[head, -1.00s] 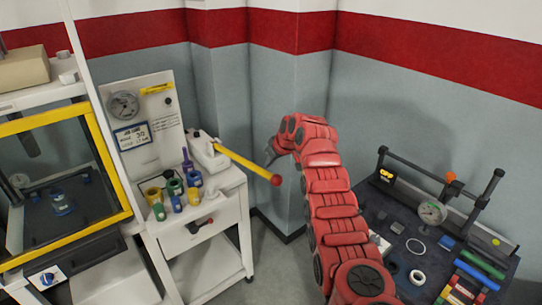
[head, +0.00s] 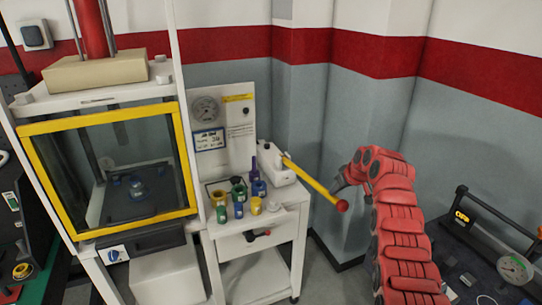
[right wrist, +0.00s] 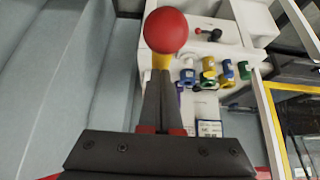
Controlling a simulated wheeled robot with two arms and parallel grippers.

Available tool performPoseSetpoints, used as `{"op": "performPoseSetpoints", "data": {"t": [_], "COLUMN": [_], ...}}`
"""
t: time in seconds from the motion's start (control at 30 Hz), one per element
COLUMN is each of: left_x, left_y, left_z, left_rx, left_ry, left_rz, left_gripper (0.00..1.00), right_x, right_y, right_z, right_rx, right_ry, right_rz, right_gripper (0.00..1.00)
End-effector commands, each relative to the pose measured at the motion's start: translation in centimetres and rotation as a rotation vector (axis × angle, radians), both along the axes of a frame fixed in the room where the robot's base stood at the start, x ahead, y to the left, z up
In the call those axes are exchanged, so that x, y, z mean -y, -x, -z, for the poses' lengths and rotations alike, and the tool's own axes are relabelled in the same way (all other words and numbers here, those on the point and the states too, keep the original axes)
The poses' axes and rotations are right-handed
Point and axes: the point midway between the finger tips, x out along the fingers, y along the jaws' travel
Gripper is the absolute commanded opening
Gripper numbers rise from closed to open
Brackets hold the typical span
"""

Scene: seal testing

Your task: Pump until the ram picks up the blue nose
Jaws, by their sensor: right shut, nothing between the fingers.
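The pump's yellow handle (head: 312,180) slants down from the white pump body (head: 277,163) to a red ball (head: 342,205). My right gripper (head: 336,189) is shut and empty, close beside the ball end; contact is unclear. In the right wrist view the shut fingers (right wrist: 161,82) point toward the red ball (right wrist: 166,30). The press has a red cylinder (head: 90,28) above a beige block (head: 95,70). Behind its yellow-framed guard (head: 190,160) a small bluish piece (head: 137,188) sits low in the chamber; the ram's contact with it is unclear. My left gripper is out of view.
The white cart (head: 285,222) carries several green, blue, yellow and purple pieces, a gauge panel (head: 222,120) and a drawer. A dark bench with a gauge (head: 515,268) stands at the right. The wall corner is close behind the handle.

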Motion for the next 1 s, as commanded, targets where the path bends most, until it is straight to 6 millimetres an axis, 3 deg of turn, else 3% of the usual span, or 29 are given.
{"op": "performPoseSetpoints", "data": {"t": [0.23,1.0], "left_x": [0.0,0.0], "left_y": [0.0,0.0], "left_z": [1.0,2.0], "left_rx": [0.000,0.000], "left_ry": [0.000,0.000], "left_rz": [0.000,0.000], "left_gripper": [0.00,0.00], "right_x": [0.0,0.0], "right_y": [0.0,0.1], "right_z": [1.4,3.1], "right_rx": [-0.001,-0.001], "right_ry": [0.000,0.000], "right_rz": [-0.001,-0.001], "right_gripper": [0.00,0.00]}}
